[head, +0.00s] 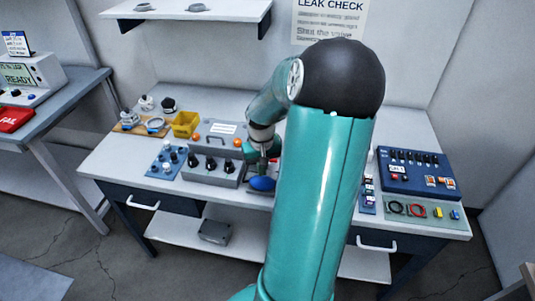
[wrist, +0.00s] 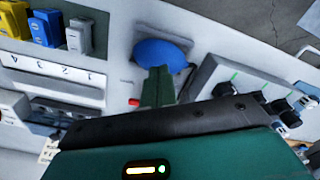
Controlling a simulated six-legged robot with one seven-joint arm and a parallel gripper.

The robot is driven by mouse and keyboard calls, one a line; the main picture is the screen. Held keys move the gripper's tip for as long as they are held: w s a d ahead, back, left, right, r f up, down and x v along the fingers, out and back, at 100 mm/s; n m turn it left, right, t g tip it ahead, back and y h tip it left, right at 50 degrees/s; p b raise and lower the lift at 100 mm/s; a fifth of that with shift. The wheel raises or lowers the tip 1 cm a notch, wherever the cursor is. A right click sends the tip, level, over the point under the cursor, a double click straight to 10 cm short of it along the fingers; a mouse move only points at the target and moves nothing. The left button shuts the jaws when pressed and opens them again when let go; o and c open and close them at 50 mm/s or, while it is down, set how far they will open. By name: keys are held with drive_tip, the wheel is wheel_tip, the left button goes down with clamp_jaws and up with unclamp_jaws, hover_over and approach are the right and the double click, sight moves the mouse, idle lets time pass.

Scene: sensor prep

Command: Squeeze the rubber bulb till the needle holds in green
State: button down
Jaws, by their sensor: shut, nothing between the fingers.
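The blue rubber bulb (head: 262,183) lies near the front edge of the workbench, right of the grey knob box. In the wrist view the bulb (wrist: 158,52) is at the upper middle, on a grey base. My gripper (head: 266,160) is just behind the bulb in the head view. In the wrist view its green fingertips (wrist: 158,72) are together and overlap the bulb's lower edge. The fingers are shut with nothing between them. I cannot tell whether they touch the bulb. The needle and its green zone are not visible; my arm hides part of the bench.
A grey box with black knobs (head: 213,170) stands left of the bulb, a yellow bin (head: 186,124) behind it. A blue case (head: 417,174) and a green tray (head: 420,224) are at the right. A small red part (wrist: 133,102) is near my fingers.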

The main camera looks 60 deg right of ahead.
sight(262, 178)
drive_tip(key=shift+f, duration=1.5)
idle(0.8)
drive_tip(key=shift+r, duration=3.55)
